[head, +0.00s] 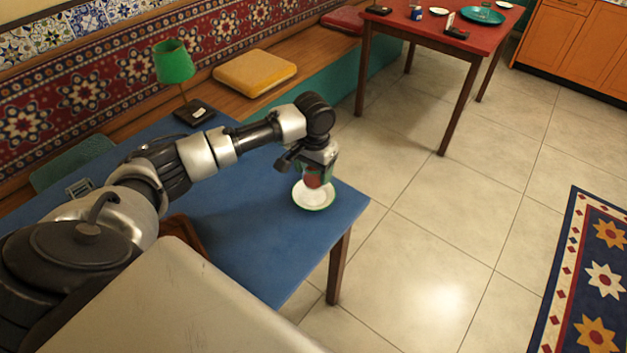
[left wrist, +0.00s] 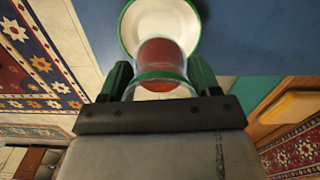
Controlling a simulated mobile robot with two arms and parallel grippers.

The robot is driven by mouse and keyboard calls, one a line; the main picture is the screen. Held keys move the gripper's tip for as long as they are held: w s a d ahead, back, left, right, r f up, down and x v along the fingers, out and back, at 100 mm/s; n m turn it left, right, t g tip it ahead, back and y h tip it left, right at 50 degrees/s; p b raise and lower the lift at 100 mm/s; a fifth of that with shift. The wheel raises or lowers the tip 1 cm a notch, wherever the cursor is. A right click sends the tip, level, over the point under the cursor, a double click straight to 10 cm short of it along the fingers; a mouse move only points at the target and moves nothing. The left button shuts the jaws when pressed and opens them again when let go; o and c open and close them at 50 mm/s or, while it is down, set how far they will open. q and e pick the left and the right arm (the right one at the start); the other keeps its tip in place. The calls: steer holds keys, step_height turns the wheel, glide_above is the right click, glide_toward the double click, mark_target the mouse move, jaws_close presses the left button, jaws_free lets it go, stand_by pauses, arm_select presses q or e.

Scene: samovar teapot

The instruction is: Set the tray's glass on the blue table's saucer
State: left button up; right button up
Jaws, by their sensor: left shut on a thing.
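A white saucer (head: 319,201) with a green rim lies near the right corner of the blue table (head: 262,233). It also shows at the top of the left wrist view (left wrist: 133,22). My left gripper (head: 312,172) is shut on a glass (head: 313,181) with reddish-brown contents. In the left wrist view the glass (left wrist: 160,60) sits between the two green fingers and shows a green band near its rim. The glass overlaps the saucer in both views. I cannot tell whether its base touches the saucer. My right gripper is out of view.
A green lamp (head: 174,63) stands at the blue table's back edge, by a bench with a yellow cushion (head: 254,72). A red table (head: 450,29) with dishes stands at the back right. Tiled floor (head: 440,240) lies open between the tables and a patterned rug (head: 590,270).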

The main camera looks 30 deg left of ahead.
mark_target(313, 180)
arm_select(q)
step_height(313, 180, down, 4)
steer(key=shift+r, duration=0.1)
steer(key=shift+f, duration=0.35)
steer(key=o, duration=1)
steer(key=shift+o, duration=0.2)
steer(key=shift+r, duration=0.1)
steer(key=shift+r, duration=0.3)
step_height(313, 180, up, 12)
